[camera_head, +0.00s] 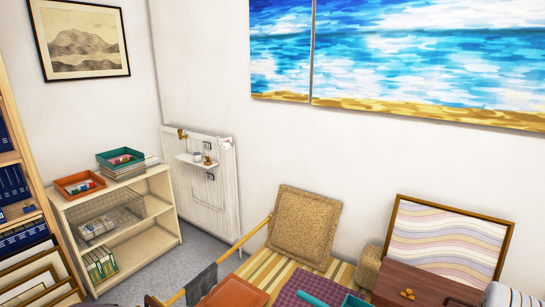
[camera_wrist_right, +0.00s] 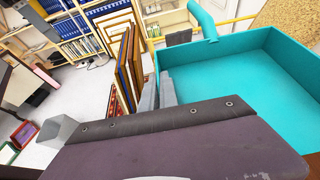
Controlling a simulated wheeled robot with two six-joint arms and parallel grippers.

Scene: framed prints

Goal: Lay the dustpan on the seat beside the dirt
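The teal dustpan (camera_wrist_right: 245,80) fills the right of the right wrist view, its handle (camera_wrist_right: 203,18) at the top. In the head view its pan (camera_head: 355,300) and handle (camera_head: 312,298) are cut by the bottom edge. Two grey fingers of my right gripper (camera_wrist_right: 158,93) appear on either side of the dustpan's left wall, shut on it. A dark riveted part crosses the near foreground. The seat (camera_head: 258,267) has yellow stripes, partly covered by a purple checked cloth (camera_head: 290,292). Small orange bits (camera_head: 407,293) lie on a brown surface; whether they are the dirt is unclear. My left gripper is out of view.
A tan cushion (camera_head: 305,226) leans on the wall at the seat's back. A brown box (camera_head: 428,284) and a wavy-patterned framed print (camera_head: 447,240) stand at the right. A low shelf (camera_head: 125,240) and a radiator (camera_head: 205,190) are at the left.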

